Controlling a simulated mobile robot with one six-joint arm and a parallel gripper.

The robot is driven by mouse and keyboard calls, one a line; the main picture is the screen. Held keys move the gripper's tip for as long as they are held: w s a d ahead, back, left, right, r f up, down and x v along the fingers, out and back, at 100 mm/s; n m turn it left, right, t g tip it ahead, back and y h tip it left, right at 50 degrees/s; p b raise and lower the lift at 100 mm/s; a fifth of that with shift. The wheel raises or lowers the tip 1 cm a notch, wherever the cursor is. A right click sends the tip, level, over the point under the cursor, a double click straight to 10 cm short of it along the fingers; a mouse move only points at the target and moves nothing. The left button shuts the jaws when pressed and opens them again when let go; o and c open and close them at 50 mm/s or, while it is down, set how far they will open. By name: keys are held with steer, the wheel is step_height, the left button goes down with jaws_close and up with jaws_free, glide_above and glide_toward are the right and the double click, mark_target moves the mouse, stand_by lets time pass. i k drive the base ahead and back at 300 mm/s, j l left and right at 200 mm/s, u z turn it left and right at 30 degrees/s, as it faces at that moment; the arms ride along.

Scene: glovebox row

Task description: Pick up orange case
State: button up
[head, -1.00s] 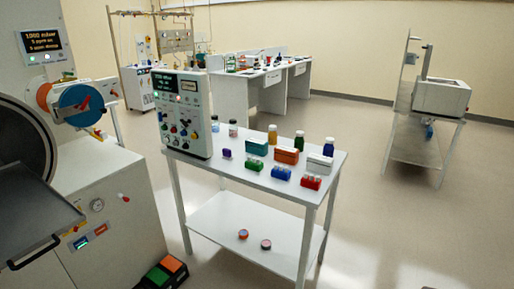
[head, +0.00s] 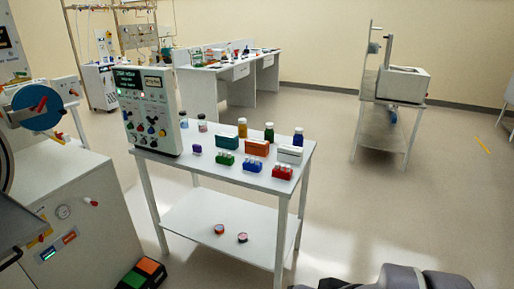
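The orange case (head: 257,148) sits on the top of a white two-level table (head: 200,166), toward its back edge. A teal case (head: 228,142) stands to its left and a white case (head: 289,154) to its right. Small bottles stand behind it, and green, blue and red racks stand in front. Nothing holds the orange case. A dark grey part of my arm shows at the bottom right edge, well apart from the table. My gripper's fingers cannot be made out.
A control box (head: 150,112) stands on the table's left end. A glovebox cabinet (head: 70,215) and a green-orange pedal (head: 142,274) are at left. Two small round pieces lie on the lower shelf. The floor right of the table is open.

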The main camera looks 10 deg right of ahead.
mark_target(252, 146)
steer(key=i+j, duration=0.1)
steer(key=i, duration=1)
